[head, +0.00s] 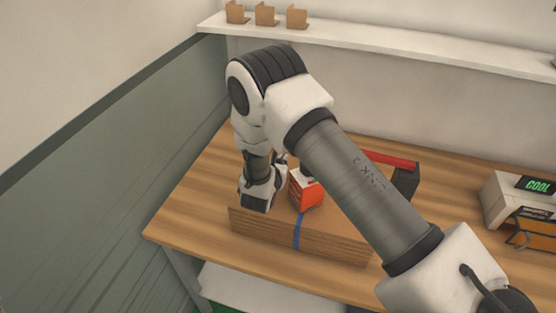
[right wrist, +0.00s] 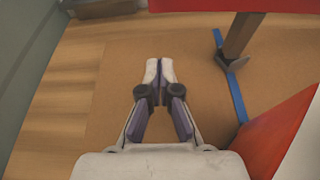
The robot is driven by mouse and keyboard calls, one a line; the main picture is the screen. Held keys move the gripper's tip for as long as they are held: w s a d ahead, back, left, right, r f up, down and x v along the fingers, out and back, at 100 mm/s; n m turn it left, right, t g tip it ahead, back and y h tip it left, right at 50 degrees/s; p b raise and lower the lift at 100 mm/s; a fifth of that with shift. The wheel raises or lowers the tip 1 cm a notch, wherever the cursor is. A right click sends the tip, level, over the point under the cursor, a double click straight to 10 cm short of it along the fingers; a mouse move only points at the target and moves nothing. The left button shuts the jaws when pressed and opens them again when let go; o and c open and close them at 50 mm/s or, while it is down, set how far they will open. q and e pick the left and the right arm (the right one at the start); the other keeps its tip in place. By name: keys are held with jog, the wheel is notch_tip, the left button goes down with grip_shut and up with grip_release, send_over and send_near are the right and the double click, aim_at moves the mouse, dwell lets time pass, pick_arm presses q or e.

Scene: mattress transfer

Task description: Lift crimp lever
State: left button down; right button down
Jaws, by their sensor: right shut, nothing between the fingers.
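A strapping tool sits on a stack of cardboard sheets (head: 310,242). Its orange-red block (head: 307,195) stands above the blue strap (head: 298,230), and a long red bar (head: 390,159) shows behind my right arm. In the right wrist view a red part (right wrist: 205,4) runs along the top, with a brown post (right wrist: 240,35) and dark foot beside the blue strap (right wrist: 236,92). The red block (right wrist: 285,130) is at lower right. My right gripper (right wrist: 160,65) is shut and empty over the cardboard, left of the strap and apart from the tool. My left gripper is out of view.
The wooden table (head: 190,205) is clear left of the stack. A white machine with a green "COOL" display (head: 537,186) stands at right. A wall shelf (head: 390,52) holds small cardboard pieces. A green-grey wall panel (head: 100,180) borders the left side.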

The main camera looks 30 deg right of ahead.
jog(key=p+x, duration=0.1)
jog(key=x, duration=0.2)
jog(key=shift+w+d, duration=0.15)
jog(key=shift+d, duration=0.25)
notch_tip(320, 180, up, 3)
jog(key=shift+r+p, duration=0.15)
jog(key=shift+p, duration=1.1)
jog(key=shift+s+a+r, duration=0.2)
jog(key=shift+r, duration=0.2)
jog(key=shift+f, duration=0.1)
jog(key=shift+w+d, duration=0.1)
jog(key=shift+w, duration=0.1)
